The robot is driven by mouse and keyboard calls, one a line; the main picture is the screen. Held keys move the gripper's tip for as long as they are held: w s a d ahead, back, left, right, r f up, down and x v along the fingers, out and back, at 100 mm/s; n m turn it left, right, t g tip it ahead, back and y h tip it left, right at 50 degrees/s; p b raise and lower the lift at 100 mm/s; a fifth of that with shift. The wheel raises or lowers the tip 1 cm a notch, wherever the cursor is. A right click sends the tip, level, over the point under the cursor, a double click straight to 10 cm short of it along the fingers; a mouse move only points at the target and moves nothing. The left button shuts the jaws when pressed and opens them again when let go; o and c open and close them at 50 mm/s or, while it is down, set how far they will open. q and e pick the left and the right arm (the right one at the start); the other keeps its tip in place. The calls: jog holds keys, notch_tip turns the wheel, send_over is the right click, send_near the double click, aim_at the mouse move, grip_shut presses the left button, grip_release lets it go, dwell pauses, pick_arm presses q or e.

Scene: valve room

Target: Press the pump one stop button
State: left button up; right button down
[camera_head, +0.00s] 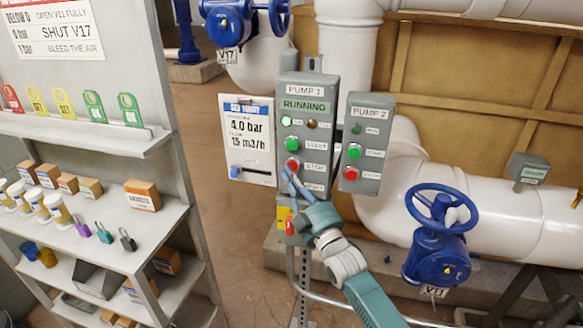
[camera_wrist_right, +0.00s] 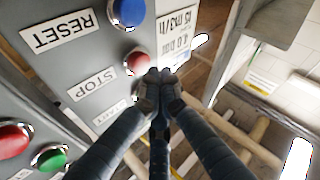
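The grey pump one panel (camera_head: 306,102) reads RUNNING. Its red stop button (camera_head: 292,163) sits under the green start button (camera_head: 291,143). My right gripper (camera_head: 288,175) is in front of the panel, with its fingers just below the red button and over the reset button's place. In the right wrist view, which is upside down, the red stop button (camera_wrist_right: 136,62) is beside the STOP label (camera_wrist_right: 92,86). The fingertips (camera_wrist_right: 160,82) are together and empty, very close to that button; I cannot tell if they touch it. The blue reset button (camera_wrist_right: 130,12) is beyond. My left gripper is out of view.
The pump two panel (camera_head: 365,148) stands close on the right with its own red button (camera_head: 350,173). A set-today sign (camera_head: 248,140) hangs on the left. A blue valve wheel (camera_head: 440,212) is lower right. Shelves (camera_head: 130,215) fill the left side.

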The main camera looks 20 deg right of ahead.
jog(key=shift+w+d, duration=0.25)
jog(key=shift+w, duration=0.1)
jog(key=shift+w+d+b, duration=0.25)
jog(key=shift+w+b, duration=0.1)
jog(key=shift+b, duration=0.05)
dwell(0.8)
jog(key=shift+r, duration=0.1)
jog(key=shift+s+a+p, duration=0.45)
jog(key=shift+s+p, duration=0.05)
jog(key=shift+s, duration=0.25)
jog(key=s+a+p, duration=0.1)
jog(key=s, duration=0.1)
jog(key=s+a+p, duration=0.1)
jog(key=s, duration=0.1)
jog(key=shift+a+p, duration=0.3)
jog(key=shift+a, duration=0.1)
